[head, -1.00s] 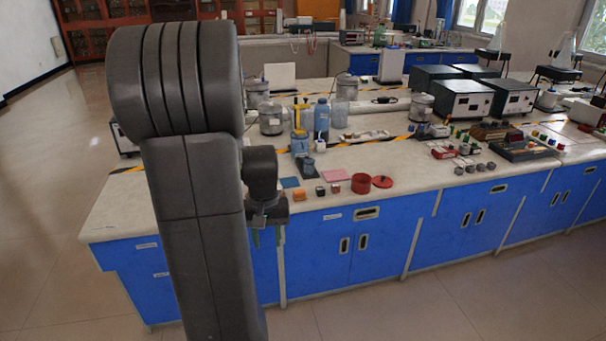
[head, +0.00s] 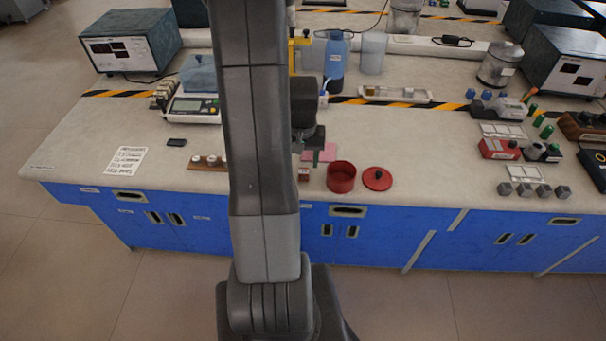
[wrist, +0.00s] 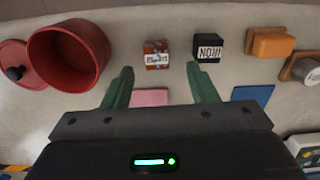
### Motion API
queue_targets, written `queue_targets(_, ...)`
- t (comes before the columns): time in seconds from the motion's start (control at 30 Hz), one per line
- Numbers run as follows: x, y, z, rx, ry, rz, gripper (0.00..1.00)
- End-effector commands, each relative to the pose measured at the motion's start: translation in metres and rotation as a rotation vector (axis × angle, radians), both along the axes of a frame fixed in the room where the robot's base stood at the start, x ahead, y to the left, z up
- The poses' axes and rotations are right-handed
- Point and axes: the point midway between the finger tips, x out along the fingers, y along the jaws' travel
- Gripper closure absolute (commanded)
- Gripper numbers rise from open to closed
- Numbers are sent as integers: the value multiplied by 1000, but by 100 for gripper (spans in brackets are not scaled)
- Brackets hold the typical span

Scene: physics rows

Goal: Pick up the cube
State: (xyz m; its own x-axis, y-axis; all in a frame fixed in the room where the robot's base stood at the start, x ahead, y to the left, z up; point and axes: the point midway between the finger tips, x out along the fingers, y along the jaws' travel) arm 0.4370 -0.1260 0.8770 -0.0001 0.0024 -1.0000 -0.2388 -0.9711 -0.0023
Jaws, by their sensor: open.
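Two small labelled cubes stand side by side on the bench in the wrist view. One is a reddish-brown cube (wrist: 156,54) with a white label, the other a black cube (wrist: 208,47) marked IRON. My gripper (wrist: 159,69) is open and empty, its green fingers apart. The brown cube shows just beyond and between the fingertips; the black cube is just beyond the right fingertip. In the head view my gripper (head: 316,157) hangs over the bench's front part, and the brown cube (head: 304,174) shows just below it. My arm hides the black cube there.
A red open pot (head: 341,178) and its red lid (head: 377,179) stand right of the gripper. An orange block (wrist: 270,42), a pink pad (wrist: 150,97) and a blue pad (wrist: 252,95) lie nearby. The bench (head: 440,180) is clear right of the lid.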

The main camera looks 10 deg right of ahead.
Motion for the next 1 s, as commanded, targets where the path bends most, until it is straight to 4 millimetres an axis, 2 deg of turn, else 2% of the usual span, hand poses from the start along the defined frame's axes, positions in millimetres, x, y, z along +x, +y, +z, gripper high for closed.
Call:
queue_targets(0.17, -8, 0, -24, 1, 6, 0, 47)
queue_targets(0.3, -7, 0, -38, 1, 3, 0, 47)
queue_targets(0.63, -6, 0, -44, 0, 1, 0, 47)
queue_targets(0.67, -6, 0, -44, 0, 1, 0, 49)
queue_targets(0.9, -6, 0, -44, 0, 1, 0, 96)
queue_targets(0.93, -6, 0, -44, 0, 1, 0, 100)
queue_targets(1.0, -6, 0, -44, 0, 0, 0, 100)
